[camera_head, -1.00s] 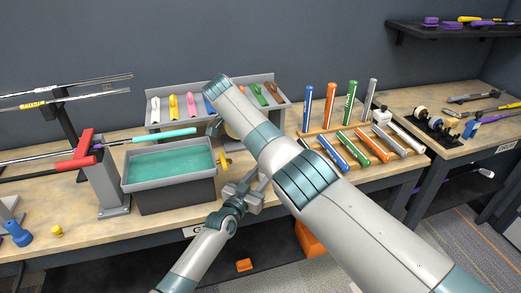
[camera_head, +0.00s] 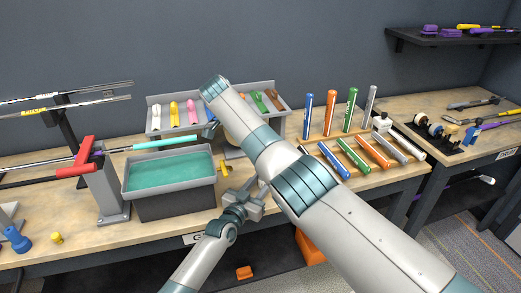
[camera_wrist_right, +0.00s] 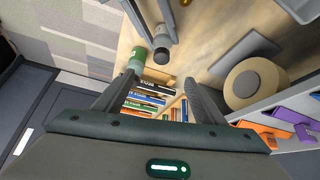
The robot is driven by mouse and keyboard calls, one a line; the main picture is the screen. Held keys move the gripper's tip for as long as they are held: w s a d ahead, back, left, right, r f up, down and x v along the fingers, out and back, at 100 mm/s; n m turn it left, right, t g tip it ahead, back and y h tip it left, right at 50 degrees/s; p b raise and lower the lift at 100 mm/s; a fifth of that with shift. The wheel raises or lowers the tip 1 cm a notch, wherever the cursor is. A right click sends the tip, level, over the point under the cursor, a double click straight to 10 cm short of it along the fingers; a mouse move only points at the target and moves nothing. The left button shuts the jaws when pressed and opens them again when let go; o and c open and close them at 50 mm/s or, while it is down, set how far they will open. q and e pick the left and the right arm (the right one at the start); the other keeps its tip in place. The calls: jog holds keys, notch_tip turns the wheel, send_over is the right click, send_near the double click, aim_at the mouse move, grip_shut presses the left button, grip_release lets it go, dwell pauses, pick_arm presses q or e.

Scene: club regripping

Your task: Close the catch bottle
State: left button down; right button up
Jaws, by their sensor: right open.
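A blue bottle-like piece (camera_head: 16,240), which may be the catch bottle, stands at the table's front left. A small yellow cap-like piece (camera_head: 57,238) is apart from it on the table. My left gripper (camera_head: 250,194) is in front of the table's middle, right of the grey tray, far from the blue piece; its jaws are not clear. A yellow part (camera_head: 224,168) shows just behind it. My right gripper (camera_wrist_right: 160,80) is open, with nothing between its fingertips.
The grey tray (camera_head: 170,208) holds teal liquid. A club with a cyan grip (camera_head: 165,142) lies behind it, near a red clamp (camera_head: 82,160). Coloured grips stand and lie in a wooden rack (camera_head: 315,132) at right. A beige roll (camera_wrist_right: 250,82) is beside my right gripper.

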jog(key=v, duration=1)
pick_arm(q)
jog(key=c, duration=1.2)
grip_release()
jog(key=shift+o, duration=0.2)
jog(key=b+v, duration=0.2)
jog(key=v, duration=1.5)
jog(key=shift+a+b, duration=0.15)
jog(key=shift+b, duration=0.25)
pick_arm(e)
notch_tip(320, 180, down, 3)
jog(key=shift+r, duration=0.1)
pick_arm(q)
jog(key=shift+s, duration=0.15)
